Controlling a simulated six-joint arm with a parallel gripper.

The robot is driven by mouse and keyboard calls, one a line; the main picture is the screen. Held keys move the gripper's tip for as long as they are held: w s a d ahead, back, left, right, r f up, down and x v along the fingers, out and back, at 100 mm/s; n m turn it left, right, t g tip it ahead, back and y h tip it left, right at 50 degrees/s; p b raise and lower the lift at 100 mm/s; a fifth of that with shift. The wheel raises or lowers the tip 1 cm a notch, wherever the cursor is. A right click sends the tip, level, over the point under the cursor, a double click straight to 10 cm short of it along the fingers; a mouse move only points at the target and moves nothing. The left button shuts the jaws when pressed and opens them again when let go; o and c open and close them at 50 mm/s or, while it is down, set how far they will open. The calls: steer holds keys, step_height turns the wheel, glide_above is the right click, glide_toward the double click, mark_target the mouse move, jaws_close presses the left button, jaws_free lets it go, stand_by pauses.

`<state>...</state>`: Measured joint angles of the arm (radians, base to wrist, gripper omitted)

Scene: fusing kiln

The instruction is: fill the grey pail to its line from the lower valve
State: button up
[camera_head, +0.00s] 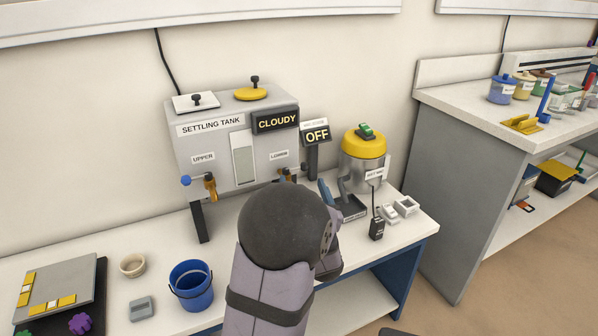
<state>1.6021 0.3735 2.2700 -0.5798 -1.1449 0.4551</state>
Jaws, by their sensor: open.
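The settling tank (232,125) stands on the bench against the wall, with a CLOUDY display (277,121). Its lower valve (287,173), under the LOWER label (279,155), shows only at its top; my dark wrist joint and purple arm link hide the rest. The upper valve (210,187) has a blue knob and an orange-brown body. I see no grey pail; the space below the lower valve is hidden. A blue pail (191,287) stands left of my arm. I cannot make out my gripper, apparently hidden behind my arm.
A yellow-lidded canister (363,160) and an OFF display (317,135) stand right of the tank. Small devices (390,212) lie near the right edge. A beige cup (132,265), a grey device (142,308) and a tray (60,290) are at left. Bare bench lies below the upper valve.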

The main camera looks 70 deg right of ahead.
mark_target(297, 168)
steer(key=x, duration=0.7)
steer(key=shift+d, duration=0.15)
steer(key=shift+w, duration=0.1)
steer(key=shift+c, duration=0.7)
steer(key=c, duration=0.8)
steer(key=shift+c, duration=0.2)
